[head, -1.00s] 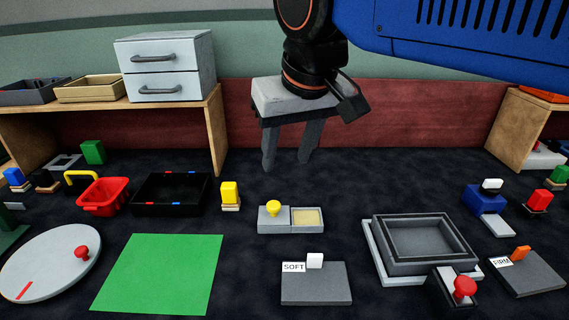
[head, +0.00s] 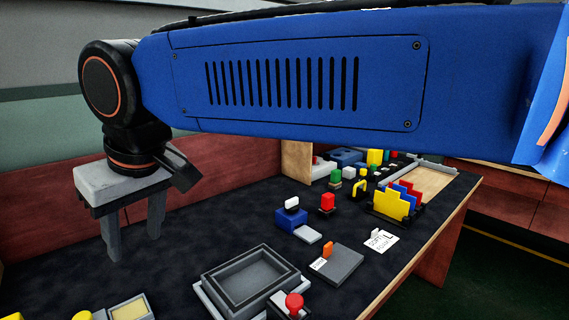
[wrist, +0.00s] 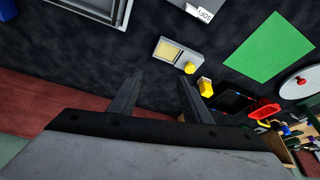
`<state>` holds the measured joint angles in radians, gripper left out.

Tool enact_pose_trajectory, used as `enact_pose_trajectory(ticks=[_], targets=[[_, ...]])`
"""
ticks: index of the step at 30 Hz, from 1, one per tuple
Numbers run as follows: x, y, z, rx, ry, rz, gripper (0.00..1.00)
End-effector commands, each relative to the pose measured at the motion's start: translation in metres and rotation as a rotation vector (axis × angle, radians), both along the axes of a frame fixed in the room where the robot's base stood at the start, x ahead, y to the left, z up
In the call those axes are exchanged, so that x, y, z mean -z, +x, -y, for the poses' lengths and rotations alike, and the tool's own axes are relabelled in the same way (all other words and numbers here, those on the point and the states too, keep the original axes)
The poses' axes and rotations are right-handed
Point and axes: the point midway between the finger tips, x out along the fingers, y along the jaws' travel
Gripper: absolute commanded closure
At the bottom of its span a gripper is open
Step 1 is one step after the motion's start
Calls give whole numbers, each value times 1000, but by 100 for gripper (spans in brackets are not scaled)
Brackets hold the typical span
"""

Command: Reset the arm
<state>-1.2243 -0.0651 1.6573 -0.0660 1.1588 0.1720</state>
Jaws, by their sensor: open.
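My gripper (head: 132,232) hangs at the left in the head view, fingers pointing down and apart, with nothing between them. It is above the dark table mat (head: 215,240), held clear of the things on it. In the wrist view my gripper (wrist: 158,92) shows both fingers spread, with only dark mat seen between them. My blue arm link spans the top of the head view and hides part of the background.
A grey tray (head: 206,290) stands in front, with a red-knobbed block (head: 294,303) beside it. A blue stamp-like block (head: 291,220), a FIRM pad (head: 346,262) and colored dividers (head: 391,203) lie to the right. A green mat (wrist: 268,47) shows in the wrist view.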

Motion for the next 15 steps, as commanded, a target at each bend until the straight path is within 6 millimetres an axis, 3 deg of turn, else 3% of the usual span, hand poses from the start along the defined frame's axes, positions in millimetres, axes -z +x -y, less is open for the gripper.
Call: enact_pose_trajectory(ticks=[1, 6, 15], targets=[[1, 16, 21, 35, 2, 0, 56], [11, 57, 85, 138, 2, 1, 56], [35, 102, 200, 316, 4, 2, 56]])
